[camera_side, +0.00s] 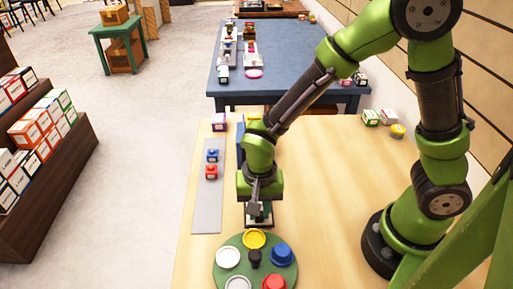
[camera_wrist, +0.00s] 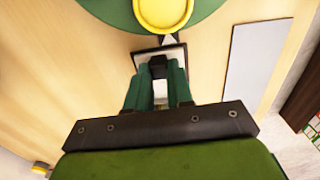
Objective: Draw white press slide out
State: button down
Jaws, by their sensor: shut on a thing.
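My gripper (camera_side: 258,213) points down just behind the round green turntable, and it also shows in the wrist view (camera_wrist: 160,75). Its dark green fingers are shut on a small piece that is mostly hidden between them. A pale strip, which I take as the white press slide (camera_wrist: 160,94), shows between the fingers, with a black part at their tips. Beneath lies a dark-edged plate (camera_wrist: 143,59) with a pale surface. A grey pointer (camera_wrist: 167,42) sticks out from it toward the yellow dish (camera_wrist: 163,12). How far the slide is out cannot be told.
The green turntable (camera_side: 232,262) carries yellow (camera_side: 254,239), white (camera_side: 228,257), blue (camera_side: 281,255) and red pieces around a black knob. A grey strip (camera_side: 207,205) at left bears blue and red blocks. A blue table (camera_side: 285,75) stands behind. Bare wood lies right of my gripper.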

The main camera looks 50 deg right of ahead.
jog(key=shift+s+a, duration=0.2)
jog(key=shift+a, duration=0.05)
jog(key=c, duration=1)
grip_release()
jog(key=shift+w+d+r, duration=0.1)
jog(key=shift+r, duration=0.05)
jog(key=shift+r, duration=0.3)
notch_tip(320, 180, up, 16)
